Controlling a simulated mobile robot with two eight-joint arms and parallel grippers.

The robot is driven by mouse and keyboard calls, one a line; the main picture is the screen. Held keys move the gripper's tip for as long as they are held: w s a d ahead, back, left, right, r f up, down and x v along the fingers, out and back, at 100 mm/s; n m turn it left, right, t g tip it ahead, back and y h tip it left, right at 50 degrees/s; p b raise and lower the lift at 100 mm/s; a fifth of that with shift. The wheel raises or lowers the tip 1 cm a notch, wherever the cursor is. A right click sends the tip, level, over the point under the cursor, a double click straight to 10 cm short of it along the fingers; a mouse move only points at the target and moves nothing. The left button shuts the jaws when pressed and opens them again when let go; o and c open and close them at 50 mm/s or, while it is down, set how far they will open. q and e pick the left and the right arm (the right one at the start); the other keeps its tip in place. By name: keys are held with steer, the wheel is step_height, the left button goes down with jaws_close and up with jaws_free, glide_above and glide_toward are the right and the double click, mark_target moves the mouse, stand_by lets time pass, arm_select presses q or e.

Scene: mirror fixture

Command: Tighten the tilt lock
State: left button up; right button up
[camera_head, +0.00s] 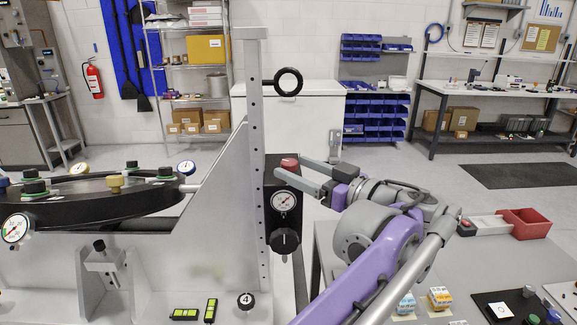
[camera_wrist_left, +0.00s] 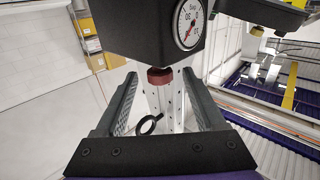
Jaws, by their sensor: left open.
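The mirror fixture's upright post (camera_head: 255,150) carries a black box (camera_head: 283,255) with a dial gauge (camera_head: 284,202), a black knob (camera_head: 285,241) on its front and a red knob (camera_head: 289,162) on top. No readable label shows which control is the tilt lock. My left gripper (camera_head: 290,169) is open at the top of the box, its fingertips near the red knob. In the left wrist view the red knob (camera_wrist_left: 160,76) appears between the two open fingers, below the box and gauge (camera_wrist_left: 188,24). Contact cannot be told. My right gripper is not in view.
A black ring handle (camera_head: 288,82) sticks out from the post above my gripper. The large black disc (camera_head: 100,204) with gauges and knobs lies left. A grey table (camera_head: 465,270) at right holds a red bin (camera_head: 526,224) and small boxes.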

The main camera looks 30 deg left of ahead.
arm_select(q)
steer(key=shift+x, duration=1.5)
jaws_close()
